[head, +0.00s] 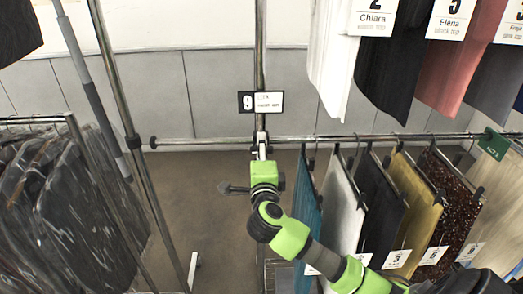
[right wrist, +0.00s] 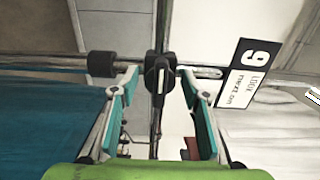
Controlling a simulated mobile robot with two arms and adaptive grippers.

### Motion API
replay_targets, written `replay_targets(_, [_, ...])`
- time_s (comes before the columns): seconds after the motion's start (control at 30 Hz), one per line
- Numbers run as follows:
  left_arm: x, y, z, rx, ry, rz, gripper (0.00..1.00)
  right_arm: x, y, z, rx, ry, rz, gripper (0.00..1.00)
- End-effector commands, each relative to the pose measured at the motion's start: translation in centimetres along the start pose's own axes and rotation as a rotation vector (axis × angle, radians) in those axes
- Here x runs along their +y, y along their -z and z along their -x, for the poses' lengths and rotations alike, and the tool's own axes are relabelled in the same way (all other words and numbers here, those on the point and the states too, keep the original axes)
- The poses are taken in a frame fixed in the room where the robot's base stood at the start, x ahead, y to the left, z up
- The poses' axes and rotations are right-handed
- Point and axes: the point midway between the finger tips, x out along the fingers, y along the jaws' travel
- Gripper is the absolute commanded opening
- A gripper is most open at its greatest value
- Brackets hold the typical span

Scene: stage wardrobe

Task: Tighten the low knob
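The low knob (right wrist: 158,78) is a dark, elongated knob on the joint where the metal post meets the low rail, seen in the right wrist view. My right gripper (right wrist: 158,71) is open, with one teal-padded finger on each side of the knob. Narrow gaps seem to remain between fingers and knob; contact is not clear. In the head view my right gripper (head: 261,145) reaches up to the post (head: 260,60) at the low rail (head: 215,140), just below a black-and-white tag with a 9 (head: 261,102). It mostly hides the knob there. My left gripper is not in view.
Numbered garments hang from the low rail right of my arm, beginning with a teal one (head: 307,225). More clothes hang above, including a white one (head: 330,60). Dark covered garments (head: 75,205) fill a rack at left. Bare floor (head: 200,210) lies between.

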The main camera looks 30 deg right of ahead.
Motion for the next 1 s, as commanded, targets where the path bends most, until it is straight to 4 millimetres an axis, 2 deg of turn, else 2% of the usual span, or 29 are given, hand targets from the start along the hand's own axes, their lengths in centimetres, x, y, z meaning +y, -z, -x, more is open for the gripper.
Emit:
replay_targets(0.03, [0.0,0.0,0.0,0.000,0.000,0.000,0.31,0.0,0.0,0.0,0.000,0.000,0.000,0.26])
replay_targets(0.1, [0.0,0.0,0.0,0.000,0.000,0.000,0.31,0.0,0.0,0.0,0.000,0.000,0.000,0.08])
replay_targets(0.13, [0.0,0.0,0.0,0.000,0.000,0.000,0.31,0.0,0.0,0.0,0.000,0.000,0.000,0.06])
replay_targets(0.57, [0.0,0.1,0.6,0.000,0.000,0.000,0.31,-0.1,-0.1,0.1,-0.001,-0.003,-0.064,0.06])
replay_targets(1.0, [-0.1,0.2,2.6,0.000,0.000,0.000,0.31,0.0,-0.1,0.1,0.001,-0.005,-0.416,0.06])
